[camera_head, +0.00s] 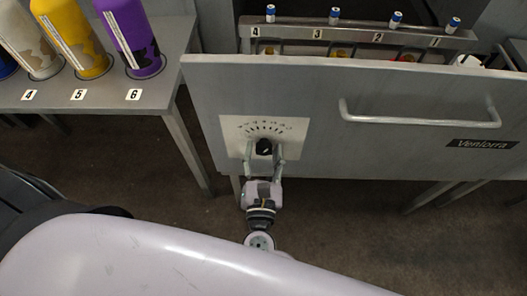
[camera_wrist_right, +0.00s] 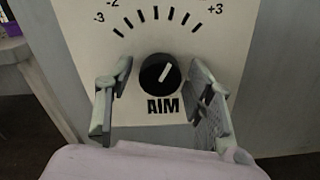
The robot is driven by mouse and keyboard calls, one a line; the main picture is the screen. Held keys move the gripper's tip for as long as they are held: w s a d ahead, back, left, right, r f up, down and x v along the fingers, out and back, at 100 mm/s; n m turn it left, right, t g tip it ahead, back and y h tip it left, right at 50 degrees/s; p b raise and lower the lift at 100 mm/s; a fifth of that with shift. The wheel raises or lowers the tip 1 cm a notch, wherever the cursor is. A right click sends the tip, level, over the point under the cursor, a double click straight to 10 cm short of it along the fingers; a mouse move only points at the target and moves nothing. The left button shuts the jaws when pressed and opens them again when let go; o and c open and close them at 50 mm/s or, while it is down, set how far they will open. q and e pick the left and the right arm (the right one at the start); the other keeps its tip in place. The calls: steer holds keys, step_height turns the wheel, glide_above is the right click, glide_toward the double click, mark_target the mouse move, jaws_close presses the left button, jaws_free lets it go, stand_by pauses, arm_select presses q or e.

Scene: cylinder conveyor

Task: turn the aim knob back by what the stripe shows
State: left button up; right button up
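The aim knob (camera_wrist_right: 160,75) is a round black dial with a white pointer line, on a pale scale plate (camera_wrist_right: 85,40) above the word AIM. Its pointer tilts up and to the right of the middle tick in the right wrist view. The knob also shows in the head view (camera_head: 264,146). My right gripper (camera_wrist_right: 160,88) is open, with one finger on each side of the knob and a gap at both sides. It also shows in the head view (camera_head: 263,160), below the knob. My left gripper is not in view. I cannot tell which stripe is meant.
The plate is on a grey front panel (camera_head: 330,130) with a bar handle (camera_head: 420,115). Behind it is a rack (camera_head: 355,32) numbered 4 to 1 with small blue-capped vials. At left, a table (camera_head: 100,108) holds yellow (camera_head: 75,40) and purple (camera_head: 130,35) striped cylinders.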

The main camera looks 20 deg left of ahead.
stand_by(0.3)
steer(key=v, duration=1.2)
steer(key=shift+f, duration=0.1)
